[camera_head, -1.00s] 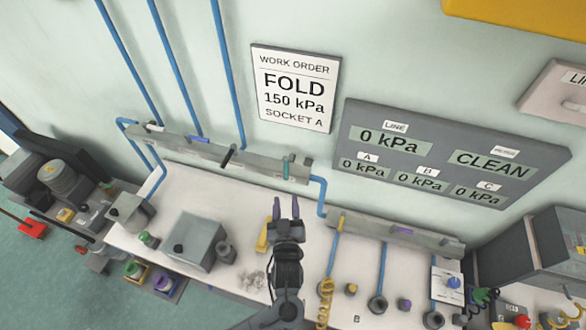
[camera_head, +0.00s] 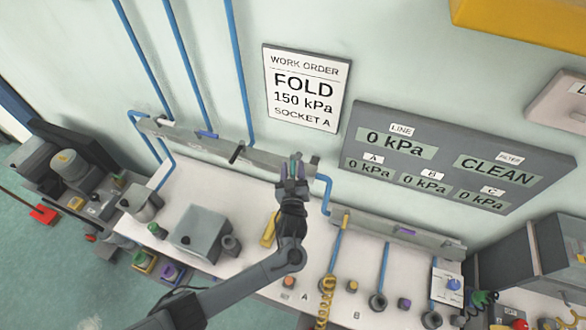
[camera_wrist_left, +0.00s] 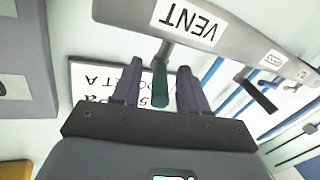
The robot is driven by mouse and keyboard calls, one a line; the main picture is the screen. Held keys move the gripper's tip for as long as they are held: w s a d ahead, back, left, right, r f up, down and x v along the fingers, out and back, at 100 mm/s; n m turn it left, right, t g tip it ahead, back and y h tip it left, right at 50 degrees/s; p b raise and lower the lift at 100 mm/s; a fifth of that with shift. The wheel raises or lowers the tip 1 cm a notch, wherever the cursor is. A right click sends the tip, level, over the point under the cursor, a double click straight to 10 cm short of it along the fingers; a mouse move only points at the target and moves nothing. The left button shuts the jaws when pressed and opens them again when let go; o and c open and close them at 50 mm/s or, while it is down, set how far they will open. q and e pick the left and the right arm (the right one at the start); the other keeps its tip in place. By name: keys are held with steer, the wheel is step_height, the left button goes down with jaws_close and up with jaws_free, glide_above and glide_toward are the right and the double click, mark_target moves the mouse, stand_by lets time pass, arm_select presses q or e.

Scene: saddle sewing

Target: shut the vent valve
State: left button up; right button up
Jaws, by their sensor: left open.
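The vent valve's teal lever (camera_wrist_left: 160,86) shows in the left wrist view, below a white VENT label (camera_wrist_left: 188,20) on a grey rail. The lever lies between the two purple-grey fingers of my left gripper (camera_wrist_left: 159,80), which are open with gaps on both sides. In the head view my left gripper (camera_head: 294,168) is at the right end of the upper grey rail (camera_head: 208,146), and it largely hides the lever. My right gripper is not in view.
A black lever (camera_wrist_left: 260,96) is beside the vent lever on the same rail. A work order sign (camera_head: 304,88) and a gauge panel (camera_head: 450,155) hang on the wall. A grey box (camera_head: 202,233) and a yellow block (camera_head: 268,229) stand on the white bench.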

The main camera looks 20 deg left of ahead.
arm_select(q)
steer(key=shift+c, duration=0.3)
jaws_close()
